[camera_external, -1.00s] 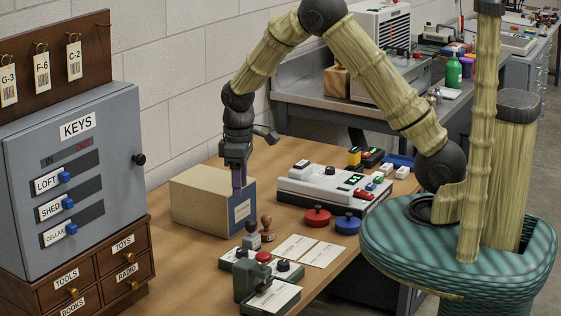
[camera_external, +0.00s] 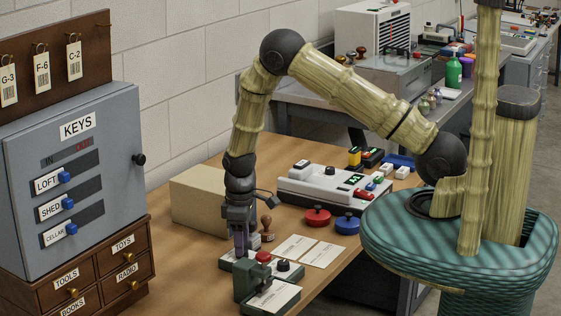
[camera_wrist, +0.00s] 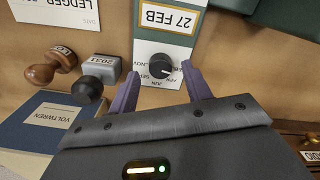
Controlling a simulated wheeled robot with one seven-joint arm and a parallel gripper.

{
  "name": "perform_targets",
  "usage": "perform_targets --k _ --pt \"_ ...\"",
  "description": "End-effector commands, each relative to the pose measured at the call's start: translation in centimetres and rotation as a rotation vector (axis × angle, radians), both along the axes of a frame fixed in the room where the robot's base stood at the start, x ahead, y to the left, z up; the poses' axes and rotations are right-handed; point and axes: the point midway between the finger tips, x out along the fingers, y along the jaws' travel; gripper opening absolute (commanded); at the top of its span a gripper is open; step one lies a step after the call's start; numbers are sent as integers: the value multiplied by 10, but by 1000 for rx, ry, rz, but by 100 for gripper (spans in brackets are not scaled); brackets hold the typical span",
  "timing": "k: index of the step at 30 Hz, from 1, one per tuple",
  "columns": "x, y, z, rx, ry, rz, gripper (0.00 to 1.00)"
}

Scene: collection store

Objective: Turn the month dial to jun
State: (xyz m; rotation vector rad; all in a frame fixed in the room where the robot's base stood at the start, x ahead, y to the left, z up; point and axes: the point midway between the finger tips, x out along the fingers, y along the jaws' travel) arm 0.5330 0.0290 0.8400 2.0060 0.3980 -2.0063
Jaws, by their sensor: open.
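The month dial (camera_wrist: 161,66) is a round black knob with a white pointer mark, on a pale plate with small month labels around it. The pointer faces the lower right in the wrist view; the label it marks is too small to read surely. Above the dial a window (camera_wrist: 168,17) reads 27 FEB, upside down. My gripper (camera_wrist: 160,73) is open, with one purple finger on each side of the dial, apart from it as far as I can see. In the external view my gripper (camera_external: 241,249) points down over the left end of the date device and hides the dial.
Close by are a wooden-handled stamp (camera_wrist: 47,71), a black-knobbed stamp (camera_wrist: 88,88), a blue book (camera_wrist: 55,118) and a green press (camera_external: 250,282) with a red knob. A cardboard box (camera_external: 196,200) stands behind my gripper. Cards (camera_external: 310,250) lie to the right.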

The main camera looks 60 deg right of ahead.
Motion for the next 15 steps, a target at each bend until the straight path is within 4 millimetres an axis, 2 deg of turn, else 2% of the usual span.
perform_targets --k 5,13,15 --pt "0 0 -15 1 1 1 49" --pt "0 0 -16 0 0 0 49" --pt "0 0 -16 0 0 0 37"
